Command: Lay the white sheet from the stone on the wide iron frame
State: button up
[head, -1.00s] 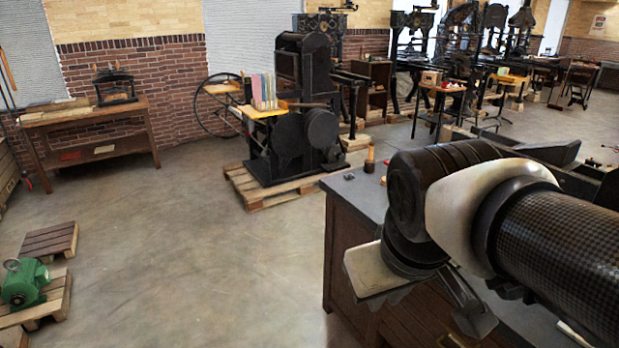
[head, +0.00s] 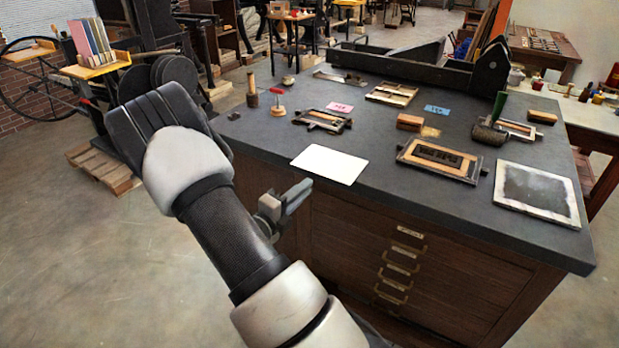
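The white sheet (head: 330,164) lies flat on the dark grey stone top (head: 250,128) of a wooden cabinet, close to its front edge. The wide iron frame (head: 403,160) lies to the right of the sheet, with a pale wooden border and dark type inside. My gripper (head: 291,197) shows only in part beside my arm, in front of the cabinet and left of and below the sheet in the picture. It appears apart from the sheet. My arm hides the rest, so its opening is unclear.
Smaller frames (head: 323,120) lie behind the sheet. Bare stone separates sheet and wide frame. A press stands behind my arm.

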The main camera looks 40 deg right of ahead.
aim_at(317, 167)
jog(key=w+d+f+n+t+b, duration=0.1)
jog(key=w+d+f+n+b, duration=0.1)
jog(key=w+d, duration=0.3)
jog(key=d, duration=0.3)
jog(key=shift+d, duration=0.4)
jog(key=shift+c, duration=0.5)
grip_shut()
notch_tip(317, 167, up, 3)
jog(key=p, duration=0.3)
jog(key=shift+r+p, duration=0.2)
jog(key=shift+p, duration=0.1)
jog(key=shift+f, duration=0.2)
jog(key=shift+a+r, duration=0.1)
